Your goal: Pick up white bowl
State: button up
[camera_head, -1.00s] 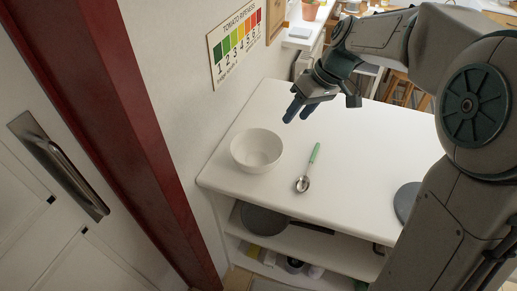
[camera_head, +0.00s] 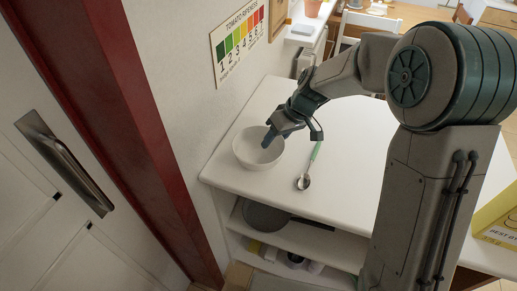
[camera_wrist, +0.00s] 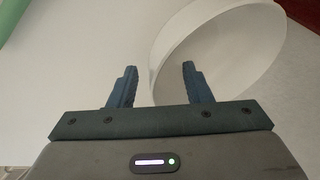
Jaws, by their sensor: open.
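The white bowl (camera_head: 252,154) stands upright on the white counter near its left end, close to the wall. My gripper (camera_head: 268,140) is at the bowl's right far side, its fingers pointing down by the rim. In the wrist view my gripper (camera_wrist: 158,84) is open, with two blue fingers apart. The bowl (camera_wrist: 225,50) fills the upper right there. Its near wall lies between the fingertips, with one finger over the bowl's inside and the other outside. I cannot tell whether either finger touches it.
A spoon with a green handle (camera_head: 304,181) lies on the counter (camera_head: 340,200) right of the bowl. A dark pan (camera_head: 266,217) is on the shelf below. A wall with a tomato ripeness chart (camera_head: 238,42) rises behind the bowl. A yellow box (camera_head: 498,218) is at far right.

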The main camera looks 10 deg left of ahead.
jog(key=shift+a+f, duration=0.2)
jog(key=shift+f, duration=0.15)
jog(key=shift+c, duration=0.4)
grip_shut()
jog(key=shift+r, duration=0.1)
